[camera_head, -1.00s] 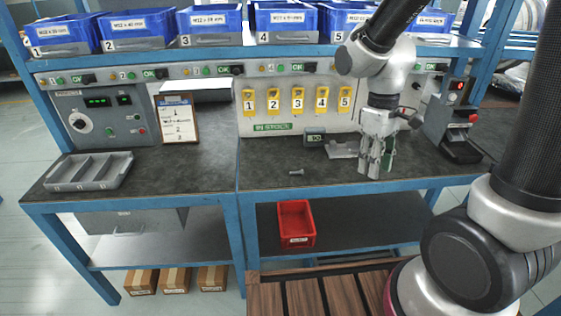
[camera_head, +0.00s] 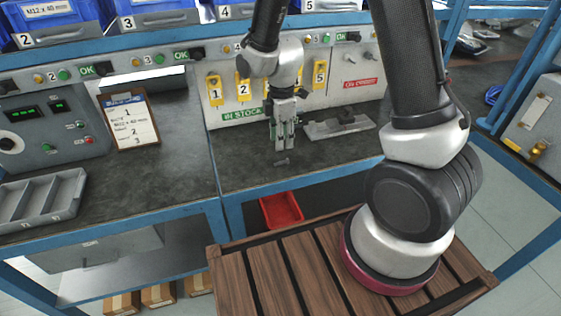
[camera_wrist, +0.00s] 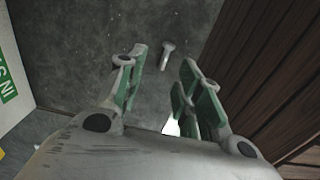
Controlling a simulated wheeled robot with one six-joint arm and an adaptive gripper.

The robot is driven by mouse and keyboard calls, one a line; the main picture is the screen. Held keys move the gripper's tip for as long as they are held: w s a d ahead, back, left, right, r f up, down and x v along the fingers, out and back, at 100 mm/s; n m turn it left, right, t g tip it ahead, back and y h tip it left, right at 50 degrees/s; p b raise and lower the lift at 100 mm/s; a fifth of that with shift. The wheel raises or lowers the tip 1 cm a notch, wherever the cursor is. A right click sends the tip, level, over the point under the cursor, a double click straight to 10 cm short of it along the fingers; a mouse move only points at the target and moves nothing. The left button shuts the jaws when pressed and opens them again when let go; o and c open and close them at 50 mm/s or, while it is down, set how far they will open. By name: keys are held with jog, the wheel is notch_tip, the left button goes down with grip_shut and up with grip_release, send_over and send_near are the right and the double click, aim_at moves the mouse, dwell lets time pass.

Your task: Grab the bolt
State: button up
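A small grey bolt (camera_head: 281,162) lies on the dark bench top near its front edge, just below my gripper in the head view. My gripper (camera_head: 285,144) points down above the bench, with its fingertips a little behind the bolt. In the wrist view the bolt (camera_wrist: 167,55) lies on its side, ahead of the two green-padded fingers and roughly between their lines. My gripper (camera_wrist: 160,82) is open there, with nothing between the fingers. The fingers look apart from the bolt.
A grey fixture (camera_head: 338,126) stands on the bench right of my gripper. A clipboard (camera_head: 129,120) leans at the back, and a grey divided tray (camera_head: 40,197) sits at left. A red bin (camera_head: 281,209) is below the bench top. Bench around the bolt is clear.

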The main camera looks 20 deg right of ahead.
aim_at(282, 161)
jog(key=f, duration=0.5)
jog(key=s+f, duration=0.1)
jog(key=f, duration=0.1)
jog(key=shift+f, duration=0.2)
jog(key=shift+a, duration=0.1)
grip_shut()
